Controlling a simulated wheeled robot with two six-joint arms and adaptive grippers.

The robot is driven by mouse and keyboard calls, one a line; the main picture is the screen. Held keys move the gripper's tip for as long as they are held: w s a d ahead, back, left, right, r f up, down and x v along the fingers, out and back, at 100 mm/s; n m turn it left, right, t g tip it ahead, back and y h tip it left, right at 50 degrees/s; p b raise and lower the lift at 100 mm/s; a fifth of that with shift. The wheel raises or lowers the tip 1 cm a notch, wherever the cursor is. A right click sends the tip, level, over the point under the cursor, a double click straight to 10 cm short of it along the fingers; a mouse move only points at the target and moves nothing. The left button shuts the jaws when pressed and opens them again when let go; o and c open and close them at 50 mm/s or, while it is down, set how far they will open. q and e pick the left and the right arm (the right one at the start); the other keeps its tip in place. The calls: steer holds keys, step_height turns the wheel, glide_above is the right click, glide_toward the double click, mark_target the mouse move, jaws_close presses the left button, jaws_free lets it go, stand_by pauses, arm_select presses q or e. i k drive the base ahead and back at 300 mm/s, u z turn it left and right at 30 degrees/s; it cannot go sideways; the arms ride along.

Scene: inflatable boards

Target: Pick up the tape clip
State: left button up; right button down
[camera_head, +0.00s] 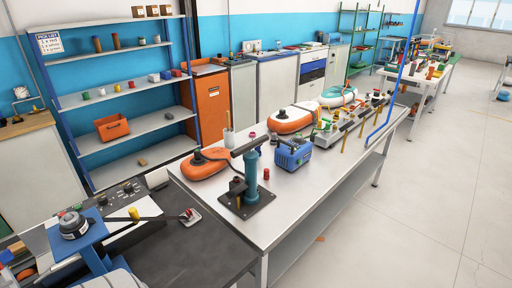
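I cannot pick out the tape clip with certainty; several small items in view are too small to identify. A small pale tray-like piece (190,217) with a red part on it lies on the dark bench at the lower left. A small yellow piece (133,213) stands near it on the same bench. Neither of my grippers can be made out in this view.
A long metal table (225,205) holds a teal hand pump (251,172), a blue boxy machine (293,154) and orange-and-white inflatable boards (291,119).

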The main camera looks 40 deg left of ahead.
mark_target(190, 215)
steer(key=i, duration=2.55)
steer(key=u, duration=3.35)
steer(key=i, duration=0.5)
steer(key=z, duration=0.1)
